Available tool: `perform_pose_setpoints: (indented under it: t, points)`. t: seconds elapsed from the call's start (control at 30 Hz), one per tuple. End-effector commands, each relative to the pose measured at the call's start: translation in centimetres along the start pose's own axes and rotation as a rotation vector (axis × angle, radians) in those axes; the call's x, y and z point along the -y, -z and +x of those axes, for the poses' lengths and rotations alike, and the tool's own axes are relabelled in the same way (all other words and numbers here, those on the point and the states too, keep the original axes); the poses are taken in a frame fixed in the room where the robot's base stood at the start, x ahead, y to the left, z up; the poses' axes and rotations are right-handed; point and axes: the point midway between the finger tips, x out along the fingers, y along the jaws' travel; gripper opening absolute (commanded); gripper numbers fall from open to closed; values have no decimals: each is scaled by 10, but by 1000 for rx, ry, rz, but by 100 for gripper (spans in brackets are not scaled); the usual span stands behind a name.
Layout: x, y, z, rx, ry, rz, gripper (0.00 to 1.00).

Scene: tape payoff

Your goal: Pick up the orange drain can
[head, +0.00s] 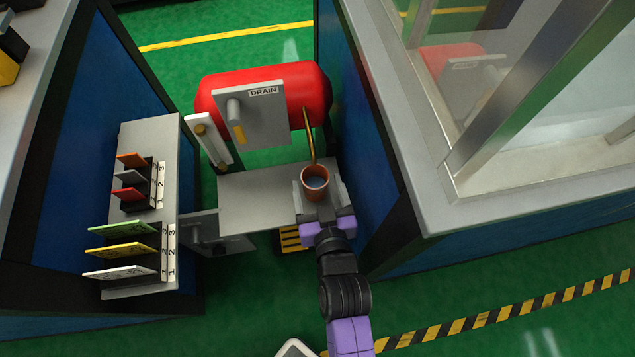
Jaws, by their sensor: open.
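The orange drain can (314,194) stands upright on the right part of a grey shelf, below a thin brass-coloured pipe. Its open top faces up and shows something greyish inside. My gripper (319,190) is at the can, with one grey finger on its left side and one on its right. The jaws are open around the can. Whether either finger touches it, I cannot tell. The lower part of the can is partly hidden by my gripper.
A red tank (313,92) with a grey panel marked DRAIN (258,110) is behind the shelf (255,200). A rack of coloured cards (148,215) stands at left. A blue-sided bench (352,130) is close on the right of my gripper.

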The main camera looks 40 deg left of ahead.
Motion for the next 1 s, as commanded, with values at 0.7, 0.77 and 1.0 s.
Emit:
perform_pose_setpoints:
  t: [0.7,0.77,1.0]
  points:
    - [2,-7,55,-1,0,0,75]
    - [2,-7,55,-1,0,0,65]
    - [2,-8,54,-1,0,0,18]
